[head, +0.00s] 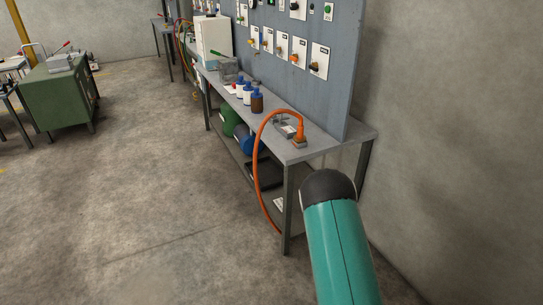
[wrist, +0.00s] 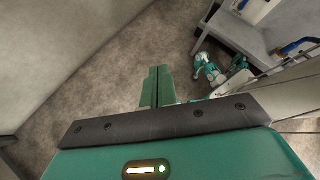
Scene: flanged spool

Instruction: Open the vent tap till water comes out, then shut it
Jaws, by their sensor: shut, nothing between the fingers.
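My gripper (wrist: 158,72) shows in the wrist view as two green fingers pressed together, with nothing between them. It points down over bare concrete floor and touches nothing. No vent tap can be made out for certain in either view, and no water is seen. The gripper itself does not show in the head view; only a teal link of my arm is there, at the lower right.
A grey bench (head: 320,149) with a tall blue-grey panel (head: 290,70) stands ahead. An orange hose (head: 257,160) loops off its near end. Several bottles (head: 257,102) stand on it. A green cabinet (head: 62,98) is far left. Open floor (head: 130,200) lies left; a wall is right.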

